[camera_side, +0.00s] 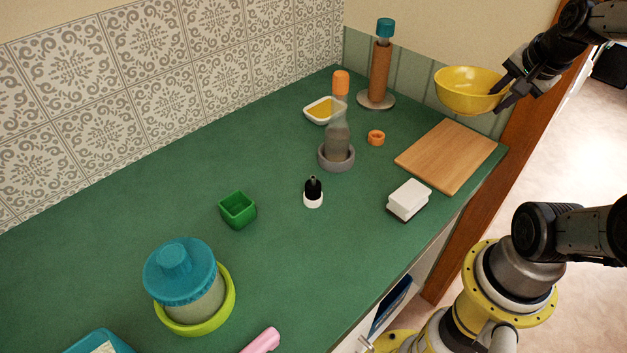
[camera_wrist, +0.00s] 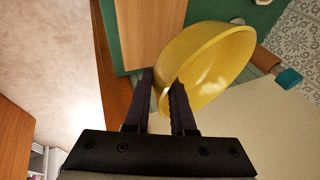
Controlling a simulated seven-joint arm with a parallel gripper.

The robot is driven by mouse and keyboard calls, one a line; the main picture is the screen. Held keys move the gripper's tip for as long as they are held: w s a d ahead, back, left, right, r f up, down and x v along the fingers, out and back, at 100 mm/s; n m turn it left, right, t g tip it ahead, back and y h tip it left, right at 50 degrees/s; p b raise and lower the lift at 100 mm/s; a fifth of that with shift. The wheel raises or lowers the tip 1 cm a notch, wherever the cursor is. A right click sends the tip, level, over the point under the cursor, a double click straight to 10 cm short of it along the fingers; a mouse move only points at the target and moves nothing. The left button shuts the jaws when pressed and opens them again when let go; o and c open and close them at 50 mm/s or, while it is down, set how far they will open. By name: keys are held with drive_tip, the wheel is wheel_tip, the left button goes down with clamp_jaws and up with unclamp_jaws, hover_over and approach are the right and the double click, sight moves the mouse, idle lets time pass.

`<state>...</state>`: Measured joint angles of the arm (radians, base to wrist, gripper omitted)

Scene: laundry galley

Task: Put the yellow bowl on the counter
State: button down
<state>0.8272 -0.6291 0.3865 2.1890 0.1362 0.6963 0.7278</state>
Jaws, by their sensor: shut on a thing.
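The yellow bowl (camera_side: 466,91) is in the air at the back right, above the far end of the green counter (camera_side: 270,275). My gripper (camera_side: 507,93) is shut on the bowl's right rim in the side view. In the wrist view the two dark fingers of my gripper (camera_wrist: 166,92) pinch the near rim of the bowl (camera_wrist: 212,62), which looks tilted there. In the side view the bowl is roughly upright and apart from the counter, higher than the wooden board.
A wooden board (camera_side: 447,156) lies below the bowl. A roll holder (camera_side: 381,68) with a teal top stands left of it. A bottle (camera_side: 338,125), a white block (camera_side: 408,200), an orange ring (camera_side: 376,138) and a green box (camera_side: 238,210) stand on the counter.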

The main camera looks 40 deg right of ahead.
wheel_tip(320, 180, up, 9)
drive_tip(key=shift+w+a+r, duration=0.1)
drive_tip(key=shift+w, duration=0.05)
drive_tip(key=w+a+n+t+y, duration=0.1)
drive_tip(key=w+a+n+y, duration=0.3)
drive_tip(key=a, duration=0.8)
drive_tip(key=w+a+n+t+y, duration=0.1)
drive_tip(key=w+a+n, duration=0.35)
drive_tip(key=a, duration=0.75)
drive_tip(key=s+a+n+y, duration=0.3)
drive_tip(key=s+a+n, duration=0.2)
drive_tip(key=a, duration=0.4)
drive_tip(key=shift+g+h, duration=0.3)
drive_tip(key=shift+d+f, duration=0.2)
drive_tip(key=shift+f, duration=5.45)
drive_tip(key=shift+d+f, duration=0.15)
drive_tip(key=shift+f, duration=5.5)
drive_tip(key=c, duration=0.8)
unclamp_jaws()
drive_tip(key=shift+f, duration=0.15)
drive_tip(key=shift+o, duration=0.2)
